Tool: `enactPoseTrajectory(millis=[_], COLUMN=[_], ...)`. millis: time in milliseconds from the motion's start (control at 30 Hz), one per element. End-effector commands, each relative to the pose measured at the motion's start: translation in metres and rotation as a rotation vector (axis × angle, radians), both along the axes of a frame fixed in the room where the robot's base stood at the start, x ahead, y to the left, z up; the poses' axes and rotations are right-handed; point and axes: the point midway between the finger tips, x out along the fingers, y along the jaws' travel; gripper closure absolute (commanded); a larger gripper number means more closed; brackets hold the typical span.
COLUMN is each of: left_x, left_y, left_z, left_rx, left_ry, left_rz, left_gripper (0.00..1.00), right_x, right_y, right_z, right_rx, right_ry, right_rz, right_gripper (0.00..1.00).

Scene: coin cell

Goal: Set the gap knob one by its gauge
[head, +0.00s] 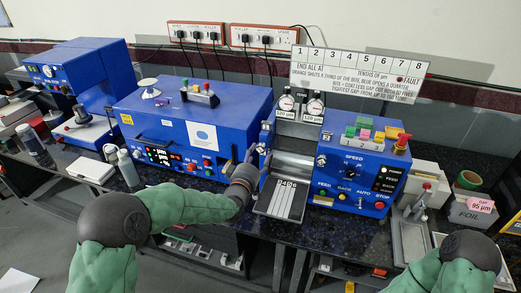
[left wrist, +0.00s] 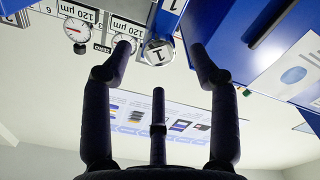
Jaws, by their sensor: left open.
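Gap knob one is a silver round knob marked 1 (left wrist: 158,50) in the left wrist view. It shows between the spread fingertips of my left gripper (left wrist: 160,62); contact is not visible. In the head view my left gripper (head: 260,158) is open at the left side of the blue roll machine (head: 345,170). Two round dial gauges stand on top of the machine, a left one (head: 286,103) and a right one (head: 315,107), each labelled 120 µm. A pink card (head: 481,205) reads GAP 95 µm. My right gripper is out of view.
A large blue machine (head: 195,125) stands close to the left of my left gripper. A slanted striped tray (head: 283,197) lies in front of the rolls. Bottles (head: 127,167) and a white box (head: 91,171) stand further left. A numbered board (head: 358,73) hangs behind.

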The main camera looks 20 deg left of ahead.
Motion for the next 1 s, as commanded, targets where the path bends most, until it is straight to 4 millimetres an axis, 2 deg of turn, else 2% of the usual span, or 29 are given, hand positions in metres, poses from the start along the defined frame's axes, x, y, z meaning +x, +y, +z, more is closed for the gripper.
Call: enactPoseTrajectory(millis=[100,300,467,733,767,933,1000], left_x=[0.020,0.042,0.049,0.050,0.050,0.050,0.050], left_y=[-0.001,-0.001,-0.001,-0.001,-0.001,-0.001,-0.001], left_z=[-0.001,0.000,0.000,0.000,0.000,0.000,0.000], left_rx=[0.000,0.000,0.001,0.001,0.001,0.000,0.000], left_ry=[-0.001,0.000,-0.001,0.000,0.000,0.000,-0.001], left_rz=[0.000,0.000,0.001,0.000,0.000,0.000,0.001], left_gripper=[0.40,0.40,0.40,0.40,0.46,0.94,0.96], right_x=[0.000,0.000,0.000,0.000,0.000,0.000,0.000], right_y=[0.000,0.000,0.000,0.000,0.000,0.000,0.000], right_z=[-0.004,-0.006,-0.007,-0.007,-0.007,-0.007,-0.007], right_rx=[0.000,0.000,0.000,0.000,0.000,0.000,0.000], right_ry=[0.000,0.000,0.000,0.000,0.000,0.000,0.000], right_rz=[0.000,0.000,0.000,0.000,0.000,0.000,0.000], right_gripper=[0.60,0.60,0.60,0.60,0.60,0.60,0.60])
